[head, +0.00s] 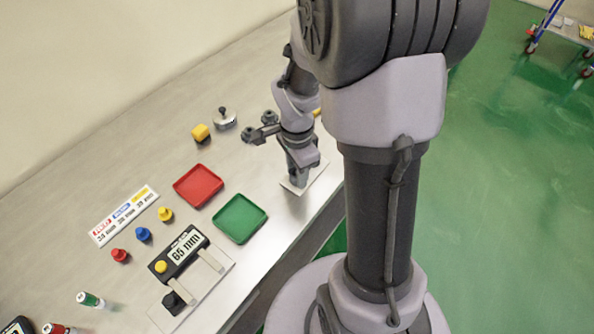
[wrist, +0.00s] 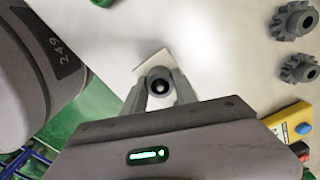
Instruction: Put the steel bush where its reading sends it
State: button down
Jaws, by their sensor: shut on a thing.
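My gripper (head: 297,180) (wrist: 160,92) points down over a white card (head: 307,178) (wrist: 151,66) near the table's front edge. Its jaws are shut on the steel bush (wrist: 160,80), a grey ring with a dark bore, seen end-on in the wrist view. In the head view the bush cannot be made out at the gripper. A gauge (head: 178,252) with a display of 65 mm stands at the front left. A sign strip (head: 124,215) carries red, blue and yellow labels with mm values, too small to read surely. A red tray (head: 198,186) and a green tray (head: 240,218) lie left of my gripper.
Red (head: 120,255), blue (head: 143,234) and yellow (head: 165,214) knobs stand beside the strip. A yellow block (head: 201,132), a grey knobbed piece (head: 224,120) and dark gears (wrist: 292,20) lie farther back. A yellow device (wrist: 288,122) shows in the wrist view. A green-and-white bottle (head: 90,299) stands front left.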

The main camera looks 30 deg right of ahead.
jog(key=shift+c, duration=2.4)
grip_release()
notch_tip(320, 180, up, 7)
jog(key=p, duration=0.5)
jog(key=shift+r, duration=0.1)
